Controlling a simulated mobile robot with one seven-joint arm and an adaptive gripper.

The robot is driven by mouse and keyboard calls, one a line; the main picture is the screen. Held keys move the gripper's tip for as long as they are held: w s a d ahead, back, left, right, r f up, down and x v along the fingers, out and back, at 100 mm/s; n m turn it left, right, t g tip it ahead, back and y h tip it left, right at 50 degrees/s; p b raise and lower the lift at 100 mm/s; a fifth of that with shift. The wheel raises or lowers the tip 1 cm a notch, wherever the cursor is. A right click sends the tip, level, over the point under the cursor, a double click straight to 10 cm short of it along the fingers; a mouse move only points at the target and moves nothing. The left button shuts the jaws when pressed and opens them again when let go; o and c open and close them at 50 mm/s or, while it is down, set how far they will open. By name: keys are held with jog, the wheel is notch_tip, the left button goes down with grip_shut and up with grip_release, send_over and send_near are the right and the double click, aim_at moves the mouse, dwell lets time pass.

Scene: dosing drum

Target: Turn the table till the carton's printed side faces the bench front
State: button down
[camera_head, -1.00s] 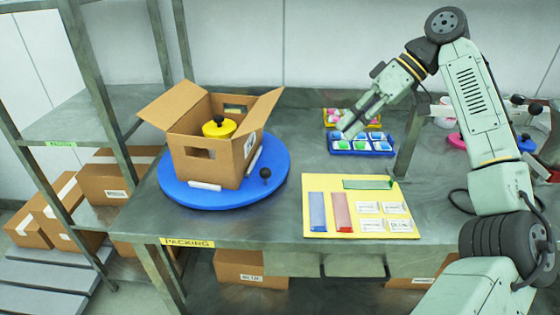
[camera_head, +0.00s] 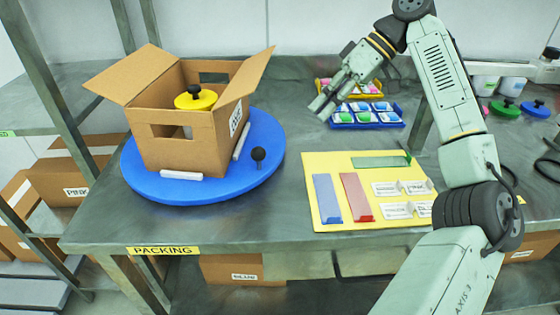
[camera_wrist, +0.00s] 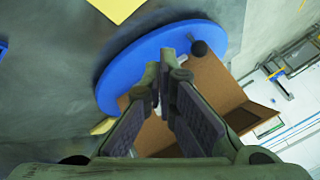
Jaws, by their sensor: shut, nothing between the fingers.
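The blue round table (camera_head: 215,190) sits on the left of the bench in the head view. The open brown carton (camera_head: 180,150) stands upright on it, beside white strips. The carton's printed label (camera_head: 236,117) is on its right side; the side toward the bench front is plain with a cut-out. A black knob (camera_head: 258,154) stands on the table's right rim. My gripper (camera_head: 318,107) is shut and empty, in the air to the right of and beyond the table. The wrist view shows its fingers (camera_wrist: 166,68) before the blue table (camera_wrist: 125,68) and carton (camera_wrist: 215,85).
A yellow-lidded item (camera_head: 196,99) is inside the carton. A yellow board (camera_head: 325,215) with coloured strips and cards lies right of the table. A blue tray (camera_head: 368,125) is behind it. A shelf post (camera_head: 65,110) rises at the left. Bare bench lies between table and board.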

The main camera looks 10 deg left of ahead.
send_near(263, 164)
jog(key=w+f, duration=0.2)
jog(key=f, duration=0.1)
jog(key=shift+w+a+f, duration=0.1)
jog(key=shift+w+f, duration=0.15)
jog(key=shift+f, duration=0.05)
jog(key=shift+s+a+r+p, duration=0.15)
jog(key=shift+s+a, duration=0.2)
jog(key=shift+s, duration=0.25)
jog(key=shift+s+a+f+p, duration=0.1)
jog(key=shift+s+a+p, duration=0.1)
jog(key=shift+s+a, duration=0.3)
jog(key=shift+s+a+r+p, duration=0.15)
jog(key=shift+s+a, duration=0.1)
jog(key=shift+s, duration=0.4)
jog(key=shift+s+a, duration=0.1)
